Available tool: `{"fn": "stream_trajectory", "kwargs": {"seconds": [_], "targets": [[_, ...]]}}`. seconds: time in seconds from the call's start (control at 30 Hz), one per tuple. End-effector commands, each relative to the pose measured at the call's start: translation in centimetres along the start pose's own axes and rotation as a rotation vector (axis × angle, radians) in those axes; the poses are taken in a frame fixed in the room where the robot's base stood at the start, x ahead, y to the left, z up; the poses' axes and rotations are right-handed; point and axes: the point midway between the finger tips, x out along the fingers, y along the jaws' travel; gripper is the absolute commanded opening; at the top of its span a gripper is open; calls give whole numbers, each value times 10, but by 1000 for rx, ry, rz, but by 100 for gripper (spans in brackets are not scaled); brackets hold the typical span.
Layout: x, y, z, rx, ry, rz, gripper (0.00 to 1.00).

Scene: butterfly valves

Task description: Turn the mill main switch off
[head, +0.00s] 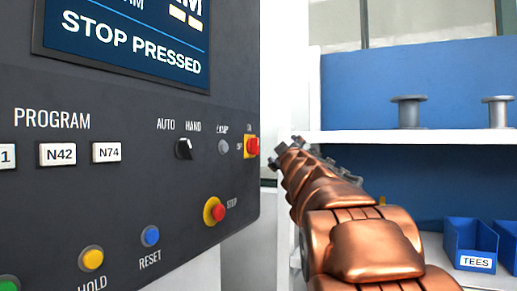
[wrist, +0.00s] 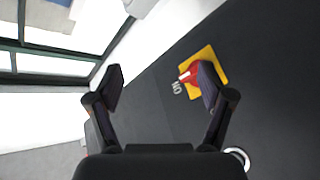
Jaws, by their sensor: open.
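The main switch is a red rotary knob (head: 253,146) on a yellow square plate, at the right edge of the dark control panel (head: 130,180). An ON label sits above it. In the wrist view the red knob (wrist: 187,75) shows on its yellow plate (wrist: 212,58), with its end by the ON label; the right finger hides part of it. My gripper (head: 279,153) is just right of the switch in the head view. In the wrist view my gripper (wrist: 162,82) is open and empty, its right finger overlapping the switch. I cannot tell whether it touches.
The panel also has an AUTO/HAND selector (head: 184,149), a red stop button (head: 217,211) on yellow, a blue RESET button (head: 150,236) and a yellow HOLD button (head: 91,259). A screen (head: 125,40) reads STOP PRESSED. Shelves (head: 420,137) with spools and blue bins stand at right.

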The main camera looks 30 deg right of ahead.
Motion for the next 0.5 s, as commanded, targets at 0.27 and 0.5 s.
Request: {"fn": "stream_trajectory", "kwargs": {"seconds": [0.27,0.5], "targets": [[23,32,-64,-363,369,-77,80],[17,7,-45,-616,498,-289,80]]}}
